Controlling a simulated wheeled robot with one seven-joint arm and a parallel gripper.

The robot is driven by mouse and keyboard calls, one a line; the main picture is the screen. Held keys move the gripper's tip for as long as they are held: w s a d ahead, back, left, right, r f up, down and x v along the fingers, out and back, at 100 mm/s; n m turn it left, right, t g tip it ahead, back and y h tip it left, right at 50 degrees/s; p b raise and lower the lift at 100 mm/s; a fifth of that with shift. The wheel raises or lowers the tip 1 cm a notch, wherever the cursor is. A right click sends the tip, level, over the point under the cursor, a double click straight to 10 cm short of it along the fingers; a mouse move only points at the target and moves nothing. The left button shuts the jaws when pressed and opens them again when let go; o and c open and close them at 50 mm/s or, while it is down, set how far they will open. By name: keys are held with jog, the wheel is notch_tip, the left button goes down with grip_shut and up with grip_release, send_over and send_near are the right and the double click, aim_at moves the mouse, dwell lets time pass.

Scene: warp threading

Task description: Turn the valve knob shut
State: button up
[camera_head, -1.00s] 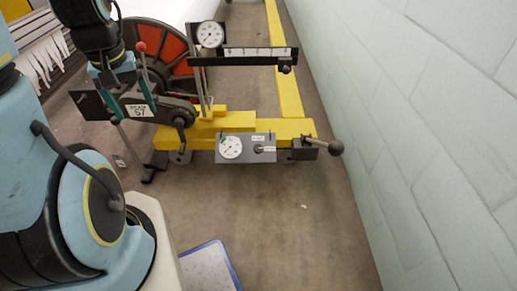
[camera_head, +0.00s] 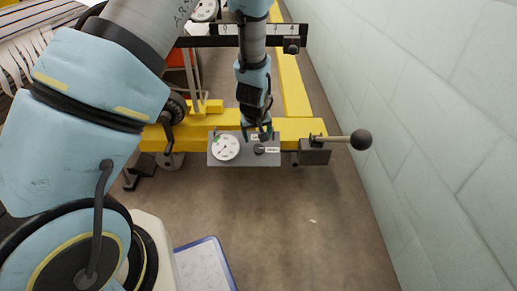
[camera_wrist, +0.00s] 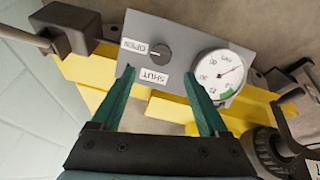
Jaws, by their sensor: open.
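The valve knob (camera_wrist: 160,53) is a small dark round knob on a grey panel (camera_wrist: 190,36), with an OPEN label (camera_wrist: 134,46) and a SHUT label (camera_wrist: 154,77) beside it. In the head view the knob (camera_head: 259,150) sits at the right of the panel, by the yellow beam. A white round gauge (camera_wrist: 219,72) with a green sector is on the same panel. My gripper (camera_wrist: 158,75) is open, its two green fingers spread on either side of the SHUT label, the knob just beyond the tips. In the head view my gripper (camera_head: 258,132) is just above and behind the knob; contact cannot be told.
A lever with a black ball (camera_head: 361,139) sticks out right of the panel, near the pale block wall (camera_head: 445,130). A dark rail (camera_head: 225,41) crosses behind my arm. The floor (camera_head: 270,215) in front of the panel is clear.

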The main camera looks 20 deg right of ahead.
aim_at(258, 147)
jog(key=b+x, duration=0.2)
jog(key=x, duration=0.6)
jog(key=shift+f, duration=0.2)
grip_shut()
dwell(0.4)
